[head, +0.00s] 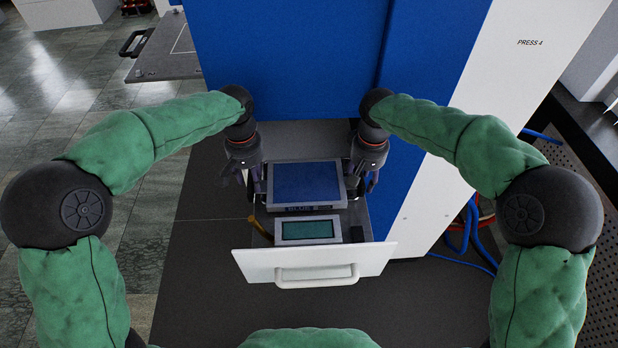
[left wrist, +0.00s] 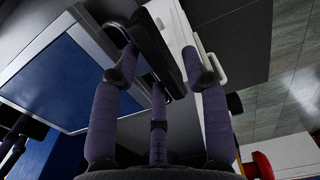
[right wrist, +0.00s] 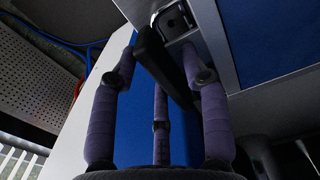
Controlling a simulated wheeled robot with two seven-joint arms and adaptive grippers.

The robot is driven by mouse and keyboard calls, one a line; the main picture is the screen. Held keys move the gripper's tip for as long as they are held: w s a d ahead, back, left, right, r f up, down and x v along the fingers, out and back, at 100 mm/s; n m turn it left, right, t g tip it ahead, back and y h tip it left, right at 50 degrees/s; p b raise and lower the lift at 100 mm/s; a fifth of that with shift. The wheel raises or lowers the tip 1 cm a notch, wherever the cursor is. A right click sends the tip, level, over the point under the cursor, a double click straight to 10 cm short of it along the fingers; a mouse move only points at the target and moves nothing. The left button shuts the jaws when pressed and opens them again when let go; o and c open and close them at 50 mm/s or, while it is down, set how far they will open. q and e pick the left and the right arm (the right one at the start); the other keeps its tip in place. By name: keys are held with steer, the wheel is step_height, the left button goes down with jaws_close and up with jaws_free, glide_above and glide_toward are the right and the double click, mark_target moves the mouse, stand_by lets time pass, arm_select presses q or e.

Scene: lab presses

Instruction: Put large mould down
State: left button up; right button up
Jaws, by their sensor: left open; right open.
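The large mould (head: 306,184), a grey-framed flat block with a blue top, rests in the open drawer below the blue press. Its blue face also shows in the left wrist view (left wrist: 52,85) and the right wrist view (right wrist: 270,40). My left gripper (head: 240,182) is at its left side, with open fingers around a black side handle (left wrist: 155,45). My right gripper (head: 368,180) is at its right side, with open fingers on either side of the other black handle (right wrist: 163,65). The mould's underside is hidden.
The drawer's white front (head: 318,262) with its bar handle stands nearest me. A grey plate with a black handle (head: 165,50) juts out at upper left. Blue hoses (head: 470,235) lie at right.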

arm_select(q)
step_height(320, 180, up, 12)
steer(key=shift+f, duration=0.25)
arm_select(e)
step_height(320, 180, up, 12)
stand_by(0.5)
arm_select(q)
steer(key=shift+r, duration=0.1)
arm_select(e)
steer(key=shift+r, duration=0.1)
